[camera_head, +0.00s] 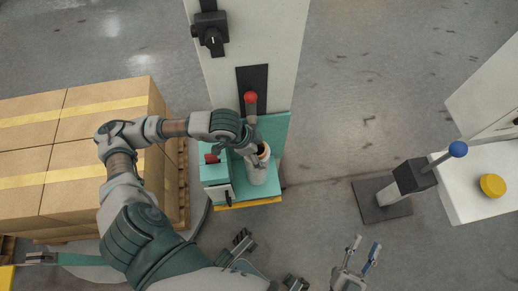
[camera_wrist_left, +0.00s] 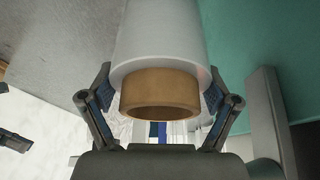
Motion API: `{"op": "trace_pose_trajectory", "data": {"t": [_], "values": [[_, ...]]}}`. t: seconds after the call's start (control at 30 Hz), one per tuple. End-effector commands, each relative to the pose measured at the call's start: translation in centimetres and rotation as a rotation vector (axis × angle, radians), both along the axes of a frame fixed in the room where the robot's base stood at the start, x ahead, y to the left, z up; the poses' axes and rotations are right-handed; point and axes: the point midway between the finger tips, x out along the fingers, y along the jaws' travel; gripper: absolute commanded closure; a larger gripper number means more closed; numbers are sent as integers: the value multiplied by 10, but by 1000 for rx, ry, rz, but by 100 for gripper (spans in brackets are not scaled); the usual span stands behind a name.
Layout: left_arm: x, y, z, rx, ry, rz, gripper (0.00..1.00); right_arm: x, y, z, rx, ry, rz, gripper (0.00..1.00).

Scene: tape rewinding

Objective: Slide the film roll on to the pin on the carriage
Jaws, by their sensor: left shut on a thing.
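The film roll (camera_head: 258,175) is white with a brown core and stands on or just above the teal carriage (camera_head: 276,132); I cannot tell which. In the left wrist view the white film roll (camera_wrist_left: 160,40) fills the upper middle, with its brown core (camera_wrist_left: 160,92) projecting toward the camera. My left gripper (camera_head: 256,153) is shut on the roll at its core end, one finger on each side in the wrist view (camera_wrist_left: 158,92). The pin is not visible. My right gripper (camera_head: 366,243) is open and empty at the bottom, away from the carriage.
A lever with a red knob (camera_head: 250,97) rises behind the roll. A small white box (camera_head: 217,190) sits left of it on the carriage. Stacked cartons (camera_head: 70,150) stand left. A blue-knobbed lever (camera_head: 457,149) and a yellow button (camera_head: 492,185) are right. Floor between is clear.

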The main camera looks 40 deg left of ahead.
Motion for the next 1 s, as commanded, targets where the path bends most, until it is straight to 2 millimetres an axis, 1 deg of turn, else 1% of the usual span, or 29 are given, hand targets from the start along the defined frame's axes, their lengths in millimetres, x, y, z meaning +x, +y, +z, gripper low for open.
{"op": "trace_pose_trajectory", "data": {"t": [0.33,1.0], "values": [[1,1,0,-2,-4,0,82,0,1,-1,-1,1,0,60],[1,1,-16,-2,-3,1,82,0,1,-26,0,29,0,60]]}}
